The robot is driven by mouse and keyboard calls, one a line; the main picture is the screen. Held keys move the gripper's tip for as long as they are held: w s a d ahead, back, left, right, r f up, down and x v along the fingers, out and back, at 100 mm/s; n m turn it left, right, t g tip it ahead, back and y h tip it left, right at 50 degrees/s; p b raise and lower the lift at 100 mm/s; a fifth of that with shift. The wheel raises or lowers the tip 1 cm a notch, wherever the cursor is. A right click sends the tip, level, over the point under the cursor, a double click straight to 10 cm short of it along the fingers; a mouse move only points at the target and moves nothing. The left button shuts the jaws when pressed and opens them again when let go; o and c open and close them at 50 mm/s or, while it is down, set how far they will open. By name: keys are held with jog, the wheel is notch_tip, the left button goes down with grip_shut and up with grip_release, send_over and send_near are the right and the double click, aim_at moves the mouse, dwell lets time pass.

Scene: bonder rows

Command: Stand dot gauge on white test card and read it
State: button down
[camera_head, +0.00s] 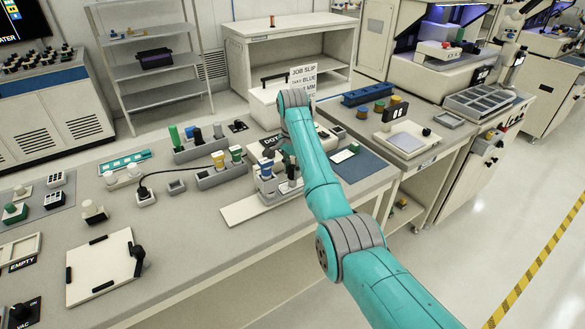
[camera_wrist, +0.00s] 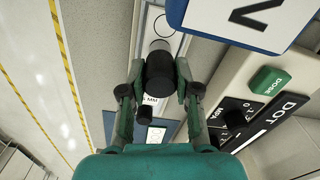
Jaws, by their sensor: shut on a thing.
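My gripper (camera_wrist: 159,72) is shut on a dark cylindrical piece, taken to be the dot gauge (camera_wrist: 160,68), with one finger on each side of it. A smaller dark knob sticks out from it toward the camera. In the head view my gripper is mostly hidden by my own arm, near the pale plate at the bench's front edge. A white card (camera_head: 343,155) lies on a blue mat (camera_head: 366,168) to the right of my arm. The card (camera_wrist: 156,135) also shows partly between my fingers in the wrist view. No reading is legible.
The DOT dispenser (camera_wrist: 275,115) with a green DOSE button is close on the right in the wrist view. A blue-edged sign (camera_wrist: 240,20) marked 2 is also near. Grey holders (camera_head: 222,176) with bottles stand left of my arm. The front left bench has bare room.

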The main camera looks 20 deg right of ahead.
jog(key=c, duration=0.8)
grip_release()
jog(key=shift+o, duration=0.2)
